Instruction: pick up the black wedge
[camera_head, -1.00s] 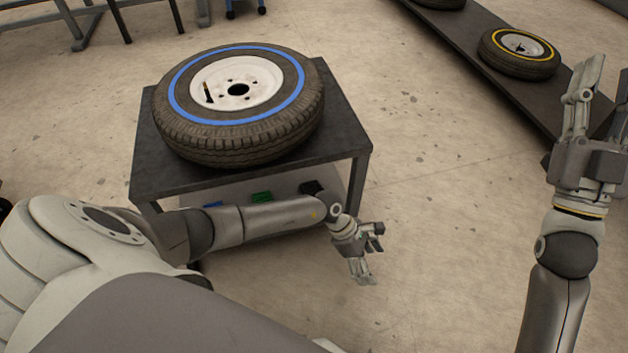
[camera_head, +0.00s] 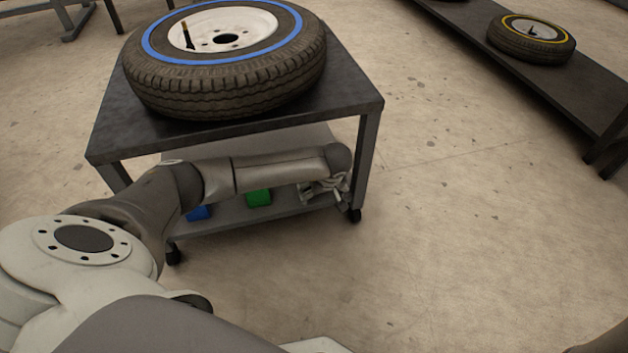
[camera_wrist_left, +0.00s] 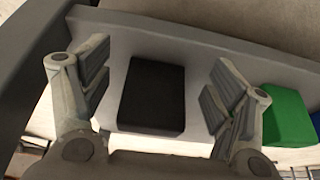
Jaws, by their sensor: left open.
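The black wedge (camera_wrist_left: 153,96) lies on the grey lower shelf in the left wrist view, seen from above as a dark block. My left gripper (camera_wrist_left: 158,88) is open, with one finger on either side of the wedge in that view. My right gripper is out of view.
A green block (camera_head: 259,196) and a blue block (camera_head: 198,212) sit on the lower shelf (camera_head: 235,217). The cart's top (camera_head: 345,95) above carries a tyre with a blue ring (camera_head: 225,85). A cart leg (camera_head: 366,150) stands just right of my left gripper.

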